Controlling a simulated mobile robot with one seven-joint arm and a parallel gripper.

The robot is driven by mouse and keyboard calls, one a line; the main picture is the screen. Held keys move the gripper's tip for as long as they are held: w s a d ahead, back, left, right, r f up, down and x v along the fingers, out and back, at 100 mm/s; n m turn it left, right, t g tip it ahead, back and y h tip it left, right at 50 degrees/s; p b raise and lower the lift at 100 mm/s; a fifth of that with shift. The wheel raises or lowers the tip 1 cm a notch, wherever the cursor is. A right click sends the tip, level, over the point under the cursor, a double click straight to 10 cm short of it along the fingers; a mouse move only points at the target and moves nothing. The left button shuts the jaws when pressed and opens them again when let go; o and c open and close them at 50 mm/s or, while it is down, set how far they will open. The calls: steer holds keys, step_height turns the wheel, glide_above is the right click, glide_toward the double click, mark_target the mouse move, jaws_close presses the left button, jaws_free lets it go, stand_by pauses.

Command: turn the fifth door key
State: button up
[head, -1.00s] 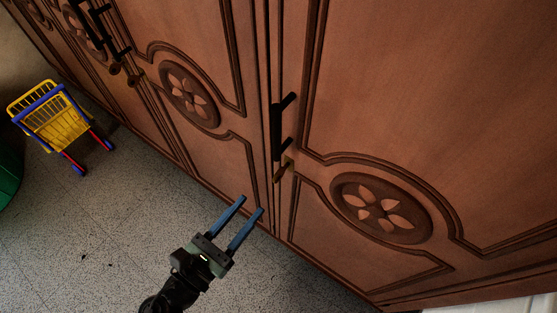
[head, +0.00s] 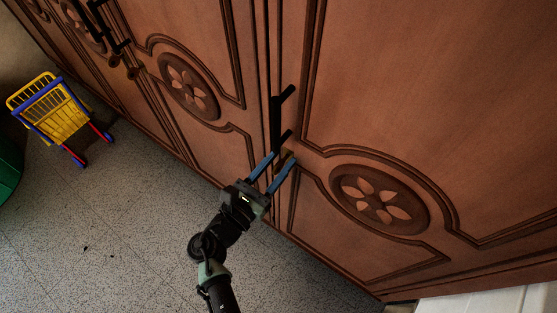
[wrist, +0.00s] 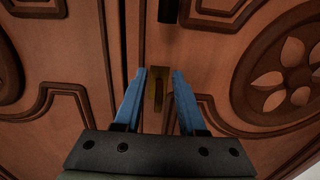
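A brass keyhole plate with the key (wrist: 156,86) is on the right-hand wooden door, just below a black door handle (head: 277,121). My gripper (head: 280,155) has blue fingers and is raised to the plate. In the wrist view my gripper (wrist: 158,72) is open, with one finger on each side of the key. I cannot tell whether the fingers touch it. In the head view the fingers largely cover the key, and a bit of the brass plate (head: 288,153) shows beside them.
More black handles (head: 95,22) and another key (head: 130,72) are on the cabinet doors at the upper left. A yellow toy cart (head: 50,108) stands on the floor at the left, beside a green object (head: 8,170).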

jaws_close()
steer(key=shift+m, duration=0.4)
steer(key=m+b, duration=0.1)
steer(key=m, duration=0.1)
steer(key=m+b, duration=0.1)
steer(key=shift+s+d+f+m+b, duration=0.2)
steer(key=shift+m+b, duration=0.2)
steer(key=m+b, duration=0.3)
steer(key=m, duration=0.1)
steer(key=m+b, duration=0.4)
steer(key=f+m+b, duration=0.1)
steer(key=m+b, duration=0.3)
steer(key=m, duration=0.1)
steer(key=shift+s+d+f, duration=0.1)
steer(key=shift+s+d, duration=0.15)
steer(key=shift+d, duration=0.1)
steer(key=shift+m+b, duration=0.3)
steer(key=shift+o, duration=0.2)
jaws_free()
